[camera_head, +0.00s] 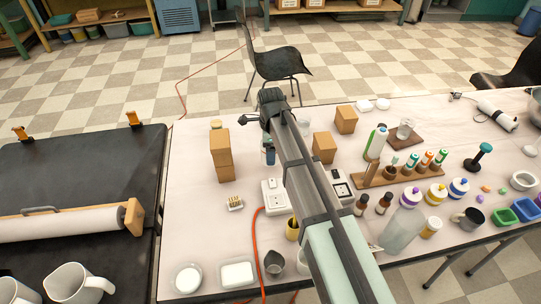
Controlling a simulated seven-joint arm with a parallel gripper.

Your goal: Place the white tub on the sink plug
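I cannot tell for sure which thing is the white tub. Near the table's front left edge stand a round dish (187,278) and a squarish dish (237,273), both with white contents. The fingers are not clear, and I see nothing certainly held.
A wooden rack (395,175) and bottles crowd the right. The table's left part is fairly clear.

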